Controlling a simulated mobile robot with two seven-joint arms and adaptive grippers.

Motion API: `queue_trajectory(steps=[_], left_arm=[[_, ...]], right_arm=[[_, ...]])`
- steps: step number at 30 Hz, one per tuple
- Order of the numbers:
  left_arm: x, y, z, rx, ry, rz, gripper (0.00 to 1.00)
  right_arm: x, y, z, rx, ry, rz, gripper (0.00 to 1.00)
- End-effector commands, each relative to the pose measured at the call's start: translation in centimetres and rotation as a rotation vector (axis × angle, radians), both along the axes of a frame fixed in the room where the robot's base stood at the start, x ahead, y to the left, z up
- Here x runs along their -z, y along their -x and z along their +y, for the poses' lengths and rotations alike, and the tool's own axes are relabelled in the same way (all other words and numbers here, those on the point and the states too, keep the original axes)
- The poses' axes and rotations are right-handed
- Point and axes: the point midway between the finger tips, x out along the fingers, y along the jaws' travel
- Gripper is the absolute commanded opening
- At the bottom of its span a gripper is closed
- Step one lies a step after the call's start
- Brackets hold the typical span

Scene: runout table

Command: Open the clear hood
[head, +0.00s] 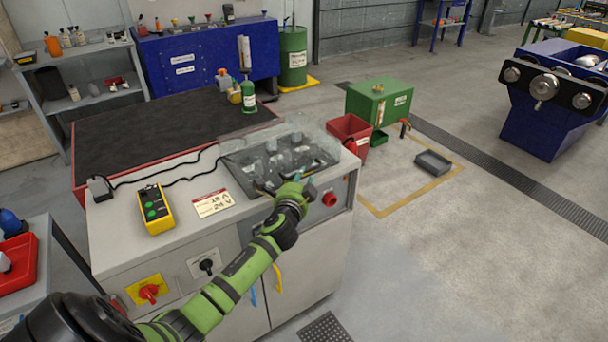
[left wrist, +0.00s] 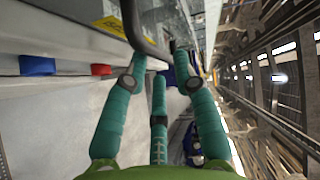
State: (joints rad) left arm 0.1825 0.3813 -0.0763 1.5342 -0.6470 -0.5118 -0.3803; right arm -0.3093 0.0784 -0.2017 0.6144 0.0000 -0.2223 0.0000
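The clear hood (head: 283,143) is a see-through cover lying over a dark recess in the top of the grey machine cabinet (head: 165,255); it looks lowered. Dim shapes show through it. My left gripper (head: 293,186) is at the hood's front edge, and the green arm hides part of that edge. In the left wrist view its teal fingers (left wrist: 160,62) reach to a dark curved bar (left wrist: 130,18), with the bar's end close to the fingertips. Whether the fingers grip the bar is not clear. My right gripper is not in view.
A yellow control box (head: 155,209) with green buttons, a cable and a label card (head: 211,203) lie left of the hood. A red knob (head: 329,199) is on the cabinet's front. A red bin (head: 349,134) stands behind right.

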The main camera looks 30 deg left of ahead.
Motion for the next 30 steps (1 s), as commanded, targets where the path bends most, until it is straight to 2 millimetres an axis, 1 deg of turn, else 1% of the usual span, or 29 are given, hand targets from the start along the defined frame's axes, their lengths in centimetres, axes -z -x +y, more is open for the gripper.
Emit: queue_trajectory(steps=[1, 3, 7, 17, 18, 19, 20, 26, 30], left_arm=[[0.1, -0.7, 0.3, -0.002, 0.001, 0.000, 0.28], [0.2, -1.3, 0.5, -0.001, 0.002, -0.001, 0.28], [0.4, -2.1, 0.8, 0.000, 0.002, 0.000, 0.28], [0.5, -2.4, 0.9, 0.001, 0.003, 0.001, 0.28], [0.5, -2.4, 0.9, 0.001, 0.003, 0.001, 0.20], [0.5, -2.4, 0.9, 0.001, 0.003, 0.001, 0.08], [0.5, -2.4, 0.9, 0.001, 0.003, 0.001, 0.00], [0.4, -2.4, 0.9, 0.001, 0.005, 0.000, 0.00], [-0.2, -2.7, 1.0, 0.000, 0.015, 0.004, 0.00]], right_arm=[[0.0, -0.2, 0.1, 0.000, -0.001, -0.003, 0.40], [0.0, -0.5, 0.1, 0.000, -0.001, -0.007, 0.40], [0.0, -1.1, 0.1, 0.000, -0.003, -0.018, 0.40], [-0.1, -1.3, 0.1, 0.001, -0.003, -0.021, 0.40], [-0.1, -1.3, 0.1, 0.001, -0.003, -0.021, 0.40], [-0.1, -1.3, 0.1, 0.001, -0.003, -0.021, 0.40], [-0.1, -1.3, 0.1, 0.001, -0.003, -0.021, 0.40], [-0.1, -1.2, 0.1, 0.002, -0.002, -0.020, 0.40], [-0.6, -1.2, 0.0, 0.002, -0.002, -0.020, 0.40]])
